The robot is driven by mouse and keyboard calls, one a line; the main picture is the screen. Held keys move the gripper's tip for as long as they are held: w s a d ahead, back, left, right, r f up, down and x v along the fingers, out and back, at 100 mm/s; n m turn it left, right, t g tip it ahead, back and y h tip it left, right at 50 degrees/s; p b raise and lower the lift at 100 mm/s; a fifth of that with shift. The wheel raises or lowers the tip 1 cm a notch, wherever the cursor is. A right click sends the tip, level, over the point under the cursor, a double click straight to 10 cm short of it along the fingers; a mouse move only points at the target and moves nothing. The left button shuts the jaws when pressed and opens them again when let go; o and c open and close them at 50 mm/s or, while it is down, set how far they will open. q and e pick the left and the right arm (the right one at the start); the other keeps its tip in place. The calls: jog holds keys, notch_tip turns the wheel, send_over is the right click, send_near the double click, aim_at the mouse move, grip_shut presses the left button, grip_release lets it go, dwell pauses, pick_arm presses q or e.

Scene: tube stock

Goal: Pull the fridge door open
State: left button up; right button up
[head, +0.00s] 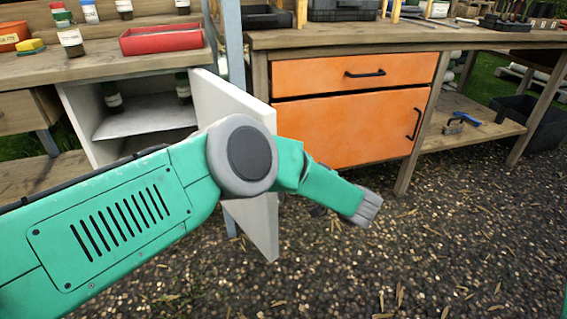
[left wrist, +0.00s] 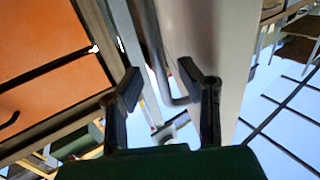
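The fridge (head: 75,110) is a white cabinet under the left bench. Its white door (head: 235,110) stands open, swung out towards me, and shows a shelf with dark-capped bottles inside. My left arm crosses in front of the door in the head view, and the left gripper is mostly hidden there. In the left wrist view, the left gripper (left wrist: 158,72) has its two black fingers apart. The grey bar handle (left wrist: 154,45) runs between them, beside the pale door face (left wrist: 215,45). I see gaps between fingers and bar. My right gripper is out of view.
An orange cabinet (head: 350,125) with black handles stands right of the door under a wooden bench (head: 400,38). A red tray (head: 160,39) and bottles sit on the left bench. The gravel ground (head: 450,240) in front is clear.

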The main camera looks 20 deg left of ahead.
pick_arm(q)
jog(key=v, duration=1)
jog(key=shift+w+d+f, duration=0.1)
jog(key=shift+w, duration=0.05)
jog(key=shift+d, duration=0.15)
